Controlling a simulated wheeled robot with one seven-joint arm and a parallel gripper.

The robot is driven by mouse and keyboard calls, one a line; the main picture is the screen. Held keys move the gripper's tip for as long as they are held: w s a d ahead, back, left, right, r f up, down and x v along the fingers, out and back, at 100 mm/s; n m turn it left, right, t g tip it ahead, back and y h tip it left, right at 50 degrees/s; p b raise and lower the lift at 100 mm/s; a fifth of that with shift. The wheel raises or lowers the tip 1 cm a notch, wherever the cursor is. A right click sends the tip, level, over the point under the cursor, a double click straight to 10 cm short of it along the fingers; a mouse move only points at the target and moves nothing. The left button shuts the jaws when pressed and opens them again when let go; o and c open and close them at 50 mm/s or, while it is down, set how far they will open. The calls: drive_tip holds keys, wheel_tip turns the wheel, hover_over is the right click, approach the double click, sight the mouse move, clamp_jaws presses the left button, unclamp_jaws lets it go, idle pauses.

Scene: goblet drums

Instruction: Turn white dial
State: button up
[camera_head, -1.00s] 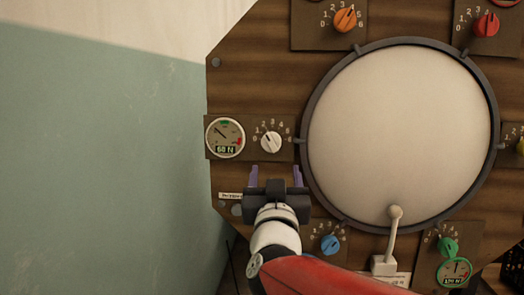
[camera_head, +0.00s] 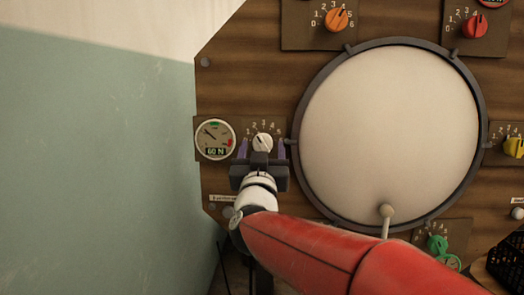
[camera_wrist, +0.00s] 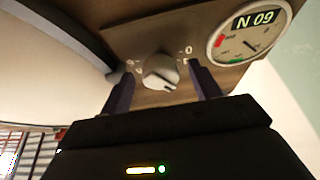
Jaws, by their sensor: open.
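The white dial (camera_head: 262,142) sits on a wooden plate at the left of the drum panel, with numbers around it. A round gauge (camera_head: 215,139) reading 60 N is just left of it. My gripper (camera_head: 261,150) is open just below the dial, its two purple fingers apart on either side of the dial's lower part. In the wrist view the dial (camera_wrist: 161,71) shows between the fingertips (camera_wrist: 160,78), and no contact is visible. The gauge (camera_wrist: 248,42) appears upside down there.
The large round drum skin (camera_head: 390,137) with its dark rim is right of my gripper. An orange dial (camera_head: 337,20), a red dial (camera_head: 475,25), a yellow dial (camera_head: 514,147) and a green dial (camera_head: 437,244) surround it. A beater (camera_head: 387,211) stands at its bottom edge.

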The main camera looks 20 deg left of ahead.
drive_tip(key=shift+c, duration=0.3)
drive_tip(key=c, duration=0.9)
drive_tip(key=m+h+b, duration=0.1)
drive_tip(key=m, duration=0.3)
drive_tip(key=shift+a+h, duration=0.15)
drive_tip(key=shift+h, duration=0.25)
drive_tip(key=shift+s+a+r+m+h, duration=0.1)
drive_tip(key=shift+m+h, duration=1.1)
drive_tip(key=shift+m, duration=0.9)
